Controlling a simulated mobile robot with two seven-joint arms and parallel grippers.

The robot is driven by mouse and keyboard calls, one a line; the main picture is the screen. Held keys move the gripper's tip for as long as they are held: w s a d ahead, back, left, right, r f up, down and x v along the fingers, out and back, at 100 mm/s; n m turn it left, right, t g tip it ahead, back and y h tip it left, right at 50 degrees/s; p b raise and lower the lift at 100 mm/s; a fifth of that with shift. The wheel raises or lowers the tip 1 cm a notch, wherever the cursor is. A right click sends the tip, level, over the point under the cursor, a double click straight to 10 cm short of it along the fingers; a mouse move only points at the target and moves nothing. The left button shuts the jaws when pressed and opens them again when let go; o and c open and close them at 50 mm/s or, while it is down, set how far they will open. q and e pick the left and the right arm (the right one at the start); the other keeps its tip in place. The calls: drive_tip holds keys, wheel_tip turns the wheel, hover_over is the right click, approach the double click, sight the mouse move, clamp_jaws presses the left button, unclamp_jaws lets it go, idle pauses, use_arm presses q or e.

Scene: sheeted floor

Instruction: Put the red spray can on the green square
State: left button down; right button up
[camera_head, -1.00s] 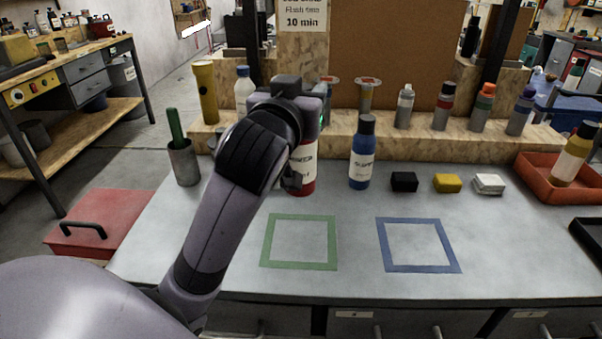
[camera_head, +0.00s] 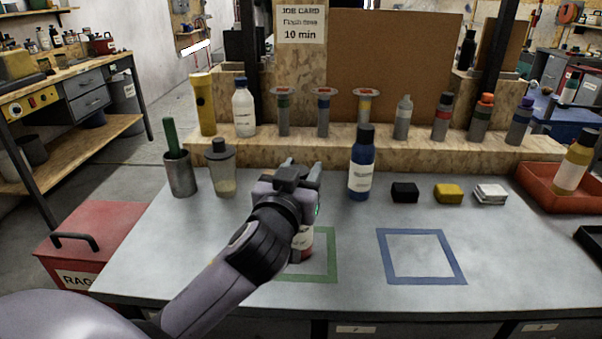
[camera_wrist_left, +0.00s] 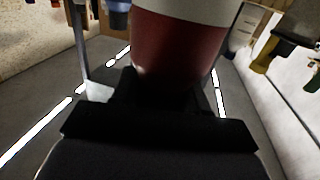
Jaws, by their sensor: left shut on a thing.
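My left gripper (camera_head: 300,180) is shut on the red spray can (camera_head: 304,243). In the head view the gripper and wrist hide most of the can; only a red and white part of it shows below them. In the left wrist view the can's red body (camera_wrist_left: 178,48) fills the middle, between the dark fingers. The green square (camera_head: 325,268) is an outline on the bench, and the can appears over its left part. I cannot tell whether the can touches the bench. My right gripper is not in view.
A blue spray can (camera_head: 361,165) stands behind the squares. A blue square outline (camera_head: 421,280) lies to the right, empty. Black (camera_head: 404,192), yellow (camera_head: 448,194) and white (camera_head: 490,194) blocks sit behind it. A red tray (camera_head: 540,190) is at the right.

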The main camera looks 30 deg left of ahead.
use_arm(q)
drive_tip(key=c, duration=0.6)
unclamp_jaws()
drive_tip(key=shift+f, duration=0.1)
drive_tip(key=shift+p+v, duration=2.55)
drive_tip(key=shift+v, duration=3.45)
